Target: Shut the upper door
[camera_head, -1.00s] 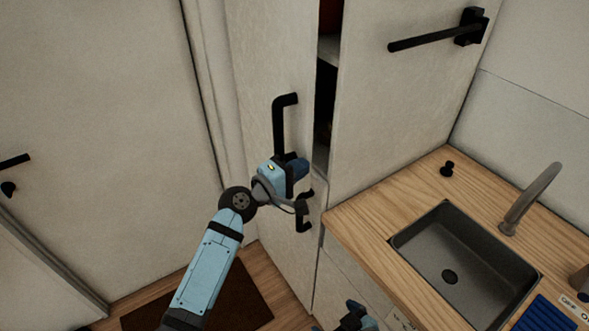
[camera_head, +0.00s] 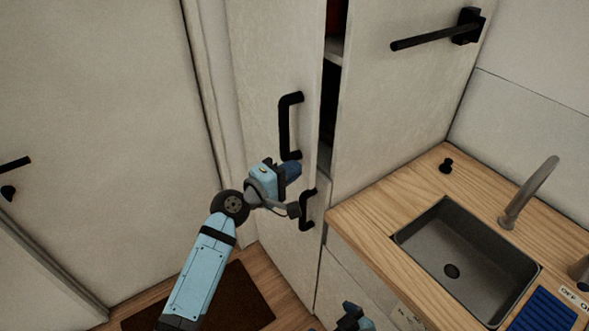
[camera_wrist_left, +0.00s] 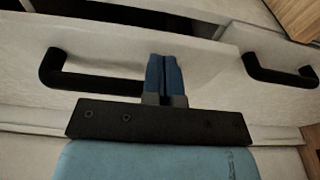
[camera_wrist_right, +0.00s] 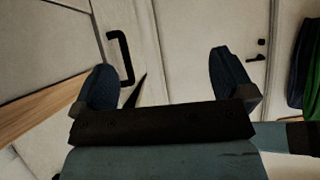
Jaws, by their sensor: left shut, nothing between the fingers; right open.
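The upper door (camera_head: 262,60) is a tall pale panel with a black bar handle (camera_head: 285,125). It stands slightly ajar, with a narrow dark gap (camera_head: 330,95) along its right edge. My left gripper (camera_head: 292,171) is shut and empty, at the door face just below that handle. In the left wrist view its closed blue fingers (camera_wrist_left: 163,75) lie between the upper handle (camera_wrist_left: 90,80) and the lower door's handle (camera_wrist_left: 280,72). Whether the tips touch the door cannot be told. My right gripper (camera_wrist_right: 166,80) is open and empty; it shows partly at the bottom of the head view (camera_head: 352,317).
The lower door's handle (camera_head: 307,212) is close to the left gripper. A neighbouring pale panel with a long black handle (camera_head: 435,35) is to the right. A wooden worktop (camera_head: 375,210) with a sink (camera_head: 455,265) and tap (camera_head: 528,195) is at the right. A dark mat (camera_head: 245,300) lies on the floor.

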